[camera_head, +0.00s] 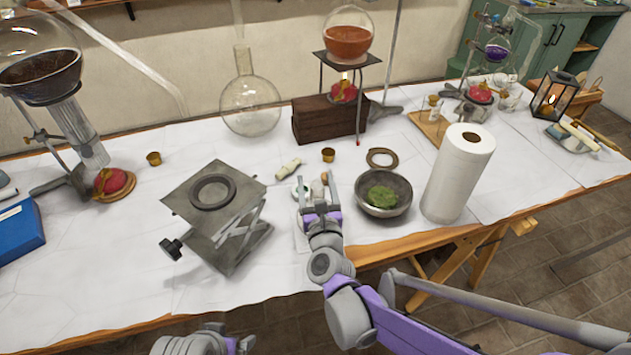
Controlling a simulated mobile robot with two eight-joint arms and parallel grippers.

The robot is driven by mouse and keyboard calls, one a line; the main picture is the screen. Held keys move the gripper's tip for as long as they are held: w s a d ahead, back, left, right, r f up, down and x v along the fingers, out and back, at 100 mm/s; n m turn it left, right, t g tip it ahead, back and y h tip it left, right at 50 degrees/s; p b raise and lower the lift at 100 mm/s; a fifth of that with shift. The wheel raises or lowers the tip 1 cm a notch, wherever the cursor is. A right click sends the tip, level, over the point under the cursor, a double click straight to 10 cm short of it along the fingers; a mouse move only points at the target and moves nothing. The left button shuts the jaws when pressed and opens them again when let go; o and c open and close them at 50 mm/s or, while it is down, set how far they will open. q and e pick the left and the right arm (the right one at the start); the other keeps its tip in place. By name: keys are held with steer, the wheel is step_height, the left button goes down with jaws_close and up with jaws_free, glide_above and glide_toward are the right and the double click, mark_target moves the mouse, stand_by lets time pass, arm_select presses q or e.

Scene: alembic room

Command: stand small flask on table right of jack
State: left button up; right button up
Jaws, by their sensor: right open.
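The jack (228,235) stands on the left half of the table (110,265), with a dark ring (213,192) lying on its top plate. My right gripper (319,192) is low over the table, to the right of the jack and left of the grey bowl. Its fingers are open. A small pale, glassy thing (317,188) shows between or just behind the fingers; it looks like the small flask, apparently upright, but the fingers partly hide it. I cannot tell whether it touches them.
A grey bowl with green stuff (388,205) and a paper towel roll (458,172) stand right of the gripper. A large round flask (250,108) and a wooden block (325,122) stand behind. Table between jack and front edge is clear.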

steer(key=s+d+n+g+y, duration=0.1)
steer(key=s+d+n+y, duration=0.1)
steer(key=s+n, duration=0.75)
steer(key=s+d+f+n+g+h, duration=0.2)
steer(key=s+d+f+n+g, duration=0.4)
steer(key=s+d+n, duration=0.2)
steer(key=s+d+f+n+g+h, duration=0.2)
steer(key=s+d+f+n+g, duration=0.4)
steer(key=s+n, duration=0.7)
steer(key=d+n, duration=0.2)
steer(key=n, duration=0.2)
steer(key=shift+s+h+p, duration=0.3)
